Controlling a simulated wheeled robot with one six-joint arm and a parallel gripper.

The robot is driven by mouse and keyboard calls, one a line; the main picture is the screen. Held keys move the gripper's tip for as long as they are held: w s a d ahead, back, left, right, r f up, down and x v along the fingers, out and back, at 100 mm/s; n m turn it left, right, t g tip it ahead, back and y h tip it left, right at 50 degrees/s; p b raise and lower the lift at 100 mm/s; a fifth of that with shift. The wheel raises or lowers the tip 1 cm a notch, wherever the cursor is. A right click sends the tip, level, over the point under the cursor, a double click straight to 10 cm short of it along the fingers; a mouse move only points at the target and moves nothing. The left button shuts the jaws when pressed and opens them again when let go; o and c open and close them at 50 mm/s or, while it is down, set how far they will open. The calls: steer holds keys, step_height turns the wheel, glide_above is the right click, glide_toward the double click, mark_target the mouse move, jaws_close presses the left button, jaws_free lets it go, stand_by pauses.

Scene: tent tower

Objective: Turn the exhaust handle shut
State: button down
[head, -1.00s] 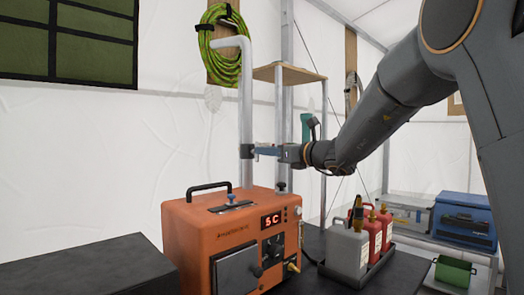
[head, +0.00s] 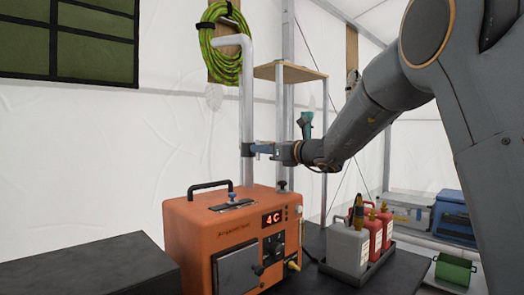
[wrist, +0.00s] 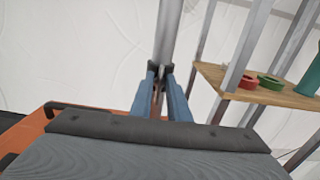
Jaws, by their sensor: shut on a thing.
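The exhaust pipe (head: 246,105) is a pale metal tube rising behind the orange heater (head: 190,240) and bending left at the top. A dark collar (head: 247,150) sits around it at mid-height. My gripper (head: 257,149) reaches in from the right at the collar. In the wrist view, the blue fingers of my gripper (wrist: 161,78) are closed on a small dark part against the pipe (wrist: 168,35), which I take to be the exhaust handle (wrist: 159,72). The fingers hide most of the handle, so its exact angle cannot be told.
The heater's display (head: 272,219) reads 4C. A wooden shelf (head: 290,72) stands close behind my gripper. Grey and red canisters (head: 349,247) stand in a tray at the right.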

steer(key=shift+f+n+b, duration=0.15)
steer(key=shift+n+b, duration=0.15)
steer(key=shift+b, duration=0.3)
steer(key=n+b, duration=0.5)
steer(key=b, duration=0.4)
steer(key=n+b, duration=0.6)
steer(key=b, duration=0.3)
steer(key=n+b, duration=0.6)
steer(key=b, duration=0.3)
steer(key=shift+s+a+f+b, duration=0.2)
steer(key=shift+f+b, duration=0.1)
steer(key=shift+b, duration=0.1)
steer(key=c, duration=1.9)
jaws_free()
steer(key=shift+r, duration=0.1)
